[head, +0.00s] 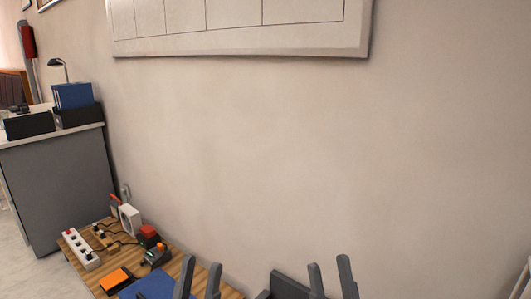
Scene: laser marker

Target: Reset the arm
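My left gripper (202,272) is at the bottom of the head view, just left of the middle. Its two dark grey fingers point up and stand apart with nothing seen between them. It appears in front of the right part of a low wooden table (183,267). My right gripper (331,272) is at the bottom, right of the middle, against the bare wall. Its two fingers also stand apart with an empty gap. The frame's lower edge cuts off both grippers and hides the arms behind them.
On the table are a white power strip (80,250), an orange and black item (115,279), a blue flat item (150,286), a white box (130,219) and a red-topped black device (149,236). A grey cabinet (60,190) stands left. The wall (400,170) is clear below a white board (240,40).

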